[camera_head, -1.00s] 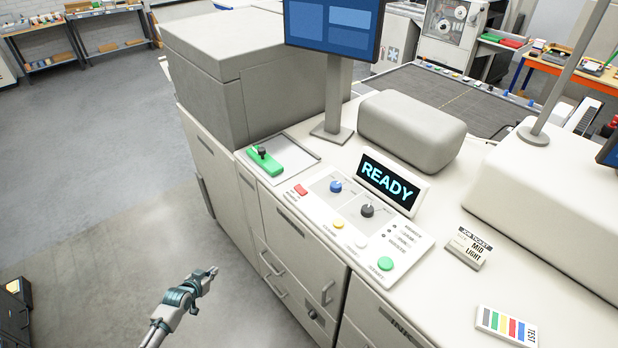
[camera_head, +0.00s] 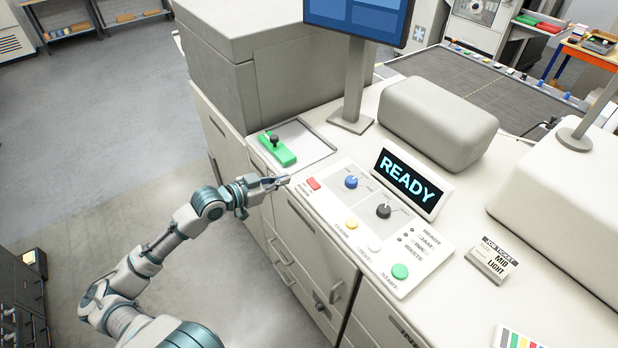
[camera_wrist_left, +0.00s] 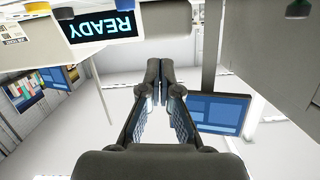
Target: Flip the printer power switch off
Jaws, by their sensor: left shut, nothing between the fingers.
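The printer's control panel (camera_head: 372,228) lies on the light cabinet top in the head view. A small red switch (camera_head: 313,184) sits at its left end; its label is too small to read. The READY display (camera_head: 408,184) is lit behind the panel and shows upside down in the left wrist view (camera_wrist_left: 103,25). My left gripper (camera_head: 284,181) is shut and empty, close to the red switch on its left; I cannot tell whether it touches. Its fingers also show together in the left wrist view (camera_wrist_left: 160,70). My right gripper is not in view.
Blue (camera_head: 351,181) and dark (camera_head: 383,211) knobs and yellow (camera_head: 351,224) and green (camera_head: 400,271) buttons share the panel. A green block with a dark knob (camera_head: 277,146) lies behind the gripper. A monitor (camera_head: 358,18) stands behind. Open floor lies left.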

